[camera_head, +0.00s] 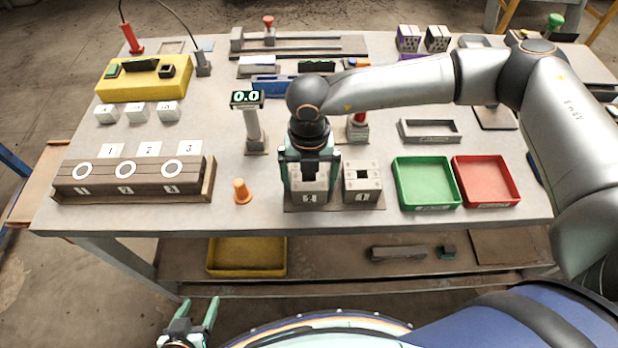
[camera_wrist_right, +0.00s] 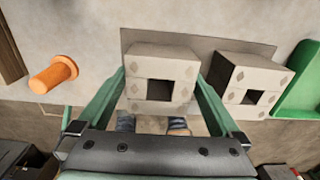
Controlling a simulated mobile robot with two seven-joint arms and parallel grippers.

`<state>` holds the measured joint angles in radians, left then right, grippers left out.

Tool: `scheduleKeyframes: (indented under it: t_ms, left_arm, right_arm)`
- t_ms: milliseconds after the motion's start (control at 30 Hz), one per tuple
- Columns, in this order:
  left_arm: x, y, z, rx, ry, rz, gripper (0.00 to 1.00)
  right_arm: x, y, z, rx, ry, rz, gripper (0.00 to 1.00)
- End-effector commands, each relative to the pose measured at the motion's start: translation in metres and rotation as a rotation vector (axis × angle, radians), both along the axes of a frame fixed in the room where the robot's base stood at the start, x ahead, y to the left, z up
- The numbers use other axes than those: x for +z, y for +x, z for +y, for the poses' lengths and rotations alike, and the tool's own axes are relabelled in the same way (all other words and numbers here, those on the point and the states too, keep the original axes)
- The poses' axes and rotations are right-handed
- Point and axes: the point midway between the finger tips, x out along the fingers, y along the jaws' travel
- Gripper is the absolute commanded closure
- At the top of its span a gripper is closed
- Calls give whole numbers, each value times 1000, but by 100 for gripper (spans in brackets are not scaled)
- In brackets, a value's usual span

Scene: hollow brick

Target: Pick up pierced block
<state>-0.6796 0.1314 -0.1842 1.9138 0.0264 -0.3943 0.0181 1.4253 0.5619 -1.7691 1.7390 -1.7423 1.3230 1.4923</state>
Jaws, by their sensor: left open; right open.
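Two grey blocks, each pierced by a square hole, stand side by side on a thin plate near the table's front edge. The left pierced block (camera_head: 309,196) bears a "2" and the right one (camera_head: 362,195) a "1"; both show in the wrist view, left (camera_wrist_right: 160,62) and right (camera_wrist_right: 262,72). My right gripper (camera_head: 309,186) points down at the left block, its open fingers on either side of it. I cannot tell whether they touch it. My left gripper (camera_head: 198,304) is open and empty, low in front of the table.
A green tray (camera_head: 427,204) and a red tray (camera_head: 516,200) lie to the right. A post with a display (camera_head: 248,99) and a red-topped post (camera_head: 357,128) stand behind.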

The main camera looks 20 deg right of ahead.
Motion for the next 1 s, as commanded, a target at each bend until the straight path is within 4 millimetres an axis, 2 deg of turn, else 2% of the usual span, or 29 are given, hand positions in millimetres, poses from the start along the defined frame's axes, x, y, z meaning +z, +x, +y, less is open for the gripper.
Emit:
scheduleKeyframes:
  t_ms: [100, 333, 1000]
  left_arm:
    - [2, 1, 0, 0, 0, -1, 33]
    - [1, 1, 0, 0, 0, -2, 33]
    - [2, 1, 0, 0, -1, -3, 33]
  right_arm:
    - [-9, 0, 0, 0, -1, -1, 0]
    - [-10, 0, 0, 0, 0, -1, 0]
    - [-9, 0, 0, -1, 0, -1, 75]
